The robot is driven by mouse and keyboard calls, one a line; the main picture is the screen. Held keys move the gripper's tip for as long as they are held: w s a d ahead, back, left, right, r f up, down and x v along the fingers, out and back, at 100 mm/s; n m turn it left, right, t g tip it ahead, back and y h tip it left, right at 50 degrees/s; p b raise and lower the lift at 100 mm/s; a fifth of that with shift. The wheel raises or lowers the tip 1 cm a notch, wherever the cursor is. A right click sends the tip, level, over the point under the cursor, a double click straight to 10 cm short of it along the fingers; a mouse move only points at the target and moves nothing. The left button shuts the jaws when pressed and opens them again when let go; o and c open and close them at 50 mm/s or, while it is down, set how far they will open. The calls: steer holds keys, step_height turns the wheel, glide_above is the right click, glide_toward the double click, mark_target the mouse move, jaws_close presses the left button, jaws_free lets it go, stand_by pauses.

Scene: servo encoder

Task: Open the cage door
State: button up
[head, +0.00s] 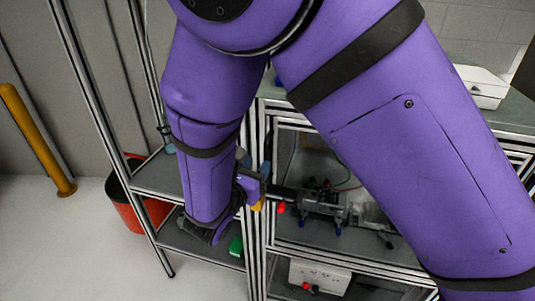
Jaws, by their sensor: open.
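The cage (258,255) is an aluminium-framed cabinet in the middle of the head view. Its front shows grey shelves and equipment inside, and my purple arm covers much of its right side. I cannot make out a separate door edge or handle, or whether the door is shut. My gripper (262,190) is at the cage's left front post, at about mid-height. It is open, and nothing shows between its fingers. My forearm partly hides it, and I cannot tell whether it touches the frame.
Metal equipment (325,207) sits on the cage shelf, with a white box (318,276) below. An open shelf rack (155,180) stands left of the cage, with a red bin (126,212) behind it. A yellow post (38,140) is far left. Floor at lower left is clear.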

mark_target(265, 156)
steer(key=shift+x, duration=2.95)
steer(key=shift+s, duration=0.1)
jaws_close()
